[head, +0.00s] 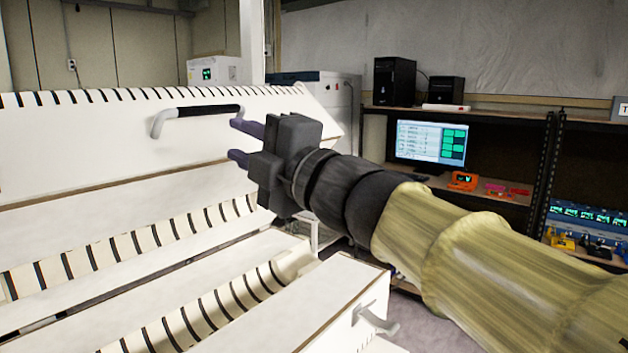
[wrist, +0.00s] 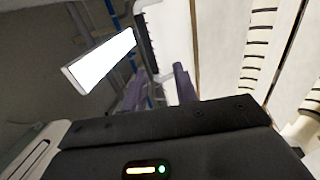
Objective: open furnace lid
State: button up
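The white furnace lid (head: 90,140) stands raised and tilted above the white furnace base (head: 300,310), with an open gap between them. Curved, dark-striped inner faces show on both. A black bar handle (head: 200,110) on pale brackets is fixed to the lid's front panel. The handle also shows in the wrist view (wrist: 146,48), just beyond my fingers. My gripper (head: 236,141) is open, its two purple fingers apart, at the right end of the handle. Its fingers also show in the wrist view (wrist: 158,88). I see no grip on the handle; exact contact is unclear.
A grey latch (head: 376,320) sticks out from the base's front right. A shelf with a monitor (head: 432,142) and black computer towers (head: 395,80) stands behind at right. A white boxed instrument (head: 213,70) is at the back. Some floor shows below my arm.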

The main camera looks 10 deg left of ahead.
jog(key=b+v, duration=1.1)
jog(key=b, duration=0.4)
jog(key=shift+s, duration=0.1)
dwell(0.8)
